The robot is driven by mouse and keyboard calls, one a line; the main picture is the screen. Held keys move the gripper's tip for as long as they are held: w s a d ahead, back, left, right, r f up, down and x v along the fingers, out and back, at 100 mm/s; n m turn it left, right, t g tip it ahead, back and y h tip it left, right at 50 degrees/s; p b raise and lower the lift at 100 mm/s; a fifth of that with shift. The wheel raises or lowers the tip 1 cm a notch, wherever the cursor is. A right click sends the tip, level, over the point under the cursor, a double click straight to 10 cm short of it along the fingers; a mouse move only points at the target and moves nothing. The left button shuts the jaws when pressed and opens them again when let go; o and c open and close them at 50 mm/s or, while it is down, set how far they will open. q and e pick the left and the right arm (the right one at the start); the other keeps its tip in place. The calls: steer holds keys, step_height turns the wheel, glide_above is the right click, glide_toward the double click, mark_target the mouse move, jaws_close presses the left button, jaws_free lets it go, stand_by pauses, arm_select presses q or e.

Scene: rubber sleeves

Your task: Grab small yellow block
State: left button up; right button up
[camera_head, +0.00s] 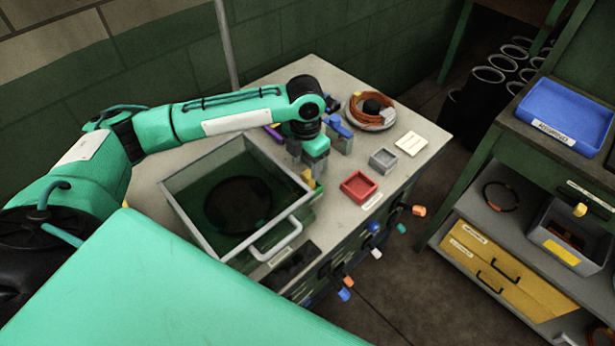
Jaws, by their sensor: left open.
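A small yellow block (308,176) shows at the right corner of the glass-walled tank, directly below my left gripper. My left gripper (314,168) points down over the worktop with its jaws open. Its fingers are at or just beside the block, and partly hide it. I cannot tell whether they touch it. My left arm reaches in from the left, above the tank. My right gripper is out of view.
The tank (262,256) with a grey handle stands left of the gripper. A red tray (359,187), a grey box (383,160), a cable coil (371,111) and a blue-topped item (339,132) lie nearby. Coloured knobs stick out from the bench front. A blue bin (566,112) stands at right.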

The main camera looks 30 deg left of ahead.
mark_target(308, 173)
arm_select(q)
steer(key=shift+w+d+f+p, duration=0.15)
steer(key=shift+f+p, duration=0.2)
steer(key=shift+f, duration=0.6)
step_height(308, 173, down, 2)
steer(key=shift+w+f+p, duration=0.1)
steer(key=shift+f+p, duration=0.1)
steer(key=shift+p, duration=0.5)
steer(key=shift+f, duration=1.1)
steer(key=shift+d, duration=0.1)
steer(key=c, duration=1.1)
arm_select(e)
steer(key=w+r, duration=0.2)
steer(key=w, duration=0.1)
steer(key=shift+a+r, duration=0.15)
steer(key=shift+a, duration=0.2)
